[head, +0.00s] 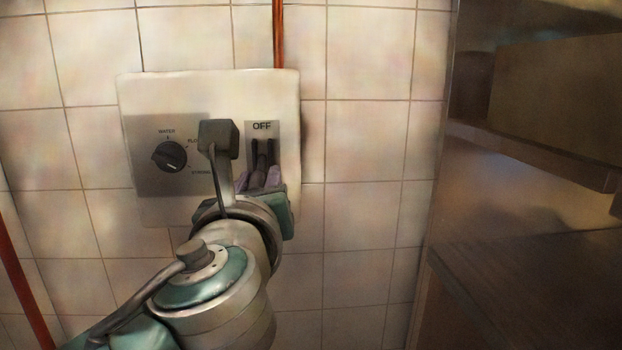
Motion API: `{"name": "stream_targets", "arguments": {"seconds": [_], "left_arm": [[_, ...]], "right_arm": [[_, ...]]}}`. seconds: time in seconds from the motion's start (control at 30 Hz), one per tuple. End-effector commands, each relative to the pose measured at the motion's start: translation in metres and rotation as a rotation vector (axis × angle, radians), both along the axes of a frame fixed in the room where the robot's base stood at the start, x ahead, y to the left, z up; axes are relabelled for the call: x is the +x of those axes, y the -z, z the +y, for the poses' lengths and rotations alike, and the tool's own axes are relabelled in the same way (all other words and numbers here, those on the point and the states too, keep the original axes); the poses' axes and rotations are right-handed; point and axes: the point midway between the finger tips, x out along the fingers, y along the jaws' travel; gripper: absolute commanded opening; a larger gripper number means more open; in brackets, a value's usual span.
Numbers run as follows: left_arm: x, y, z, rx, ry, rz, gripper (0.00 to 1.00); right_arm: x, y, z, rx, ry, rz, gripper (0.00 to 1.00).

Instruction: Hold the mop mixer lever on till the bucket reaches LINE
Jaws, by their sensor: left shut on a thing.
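A white mixer panel (225,88) is fixed on the tiled wall. A small plate on its right reads OFF (262,126). My left gripper (263,150) reaches up to the panel with its two dark fingers just below the OFF word. It is shut on the mixer lever, which is mostly hidden by the fingers. The panel reads OFF, and I cannot tell the lever's exact position. The bucket, its LINE mark and my right gripper are not in view.
A black dial (168,157) marked WATER sits on a grey plate at the panel's left. A red-brown pipe (278,30) runs up the wall above the panel. Metal shelving (540,150) stands at the right. The tiled wall (365,200) between is bare.

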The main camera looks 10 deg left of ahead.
Motion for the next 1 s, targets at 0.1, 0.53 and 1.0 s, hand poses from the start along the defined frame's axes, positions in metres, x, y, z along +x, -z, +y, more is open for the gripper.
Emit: {"name": "stream_targets", "arguments": {"seconds": [0.1,0.53,1.0], "left_arm": [[-0.0001,0.0001,-0.0003,0.0,0.001,0.0,0.05],[-0.0001,-0.0001,-0.0004,0.0,0.001,0.0,0.0],[-0.0001,-0.0001,-0.0005,0.0,0.002,0.0,0.0]], "right_arm": [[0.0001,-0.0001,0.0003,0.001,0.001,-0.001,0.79],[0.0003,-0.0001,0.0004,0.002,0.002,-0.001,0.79],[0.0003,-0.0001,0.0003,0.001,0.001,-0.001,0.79]]}}
